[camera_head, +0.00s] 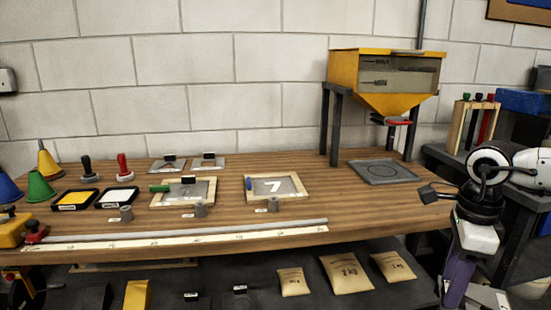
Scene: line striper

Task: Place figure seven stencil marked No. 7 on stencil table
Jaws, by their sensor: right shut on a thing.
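A grey plate with a white figure 7 (273,186) lies in a pale wooden frame (302,192) in the middle of the wooden bench, with a blue handle (249,184) at its left side. A small label stands in front of it, too small to read. Which surface is the stencil table, I cannot tell for sure. My right gripper (463,283) points down at the lower right, past the bench's right end, well apart from the framed 7. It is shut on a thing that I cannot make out. My left gripper is out of view.
A second framed plate (183,191) and two small plates (167,164) lie to the left. A yellow hopper (385,75) stands at the back right above a grey tray (384,172). A long rail (200,230) runs along the front. Tan bags (345,274) lie on the lower shelf.

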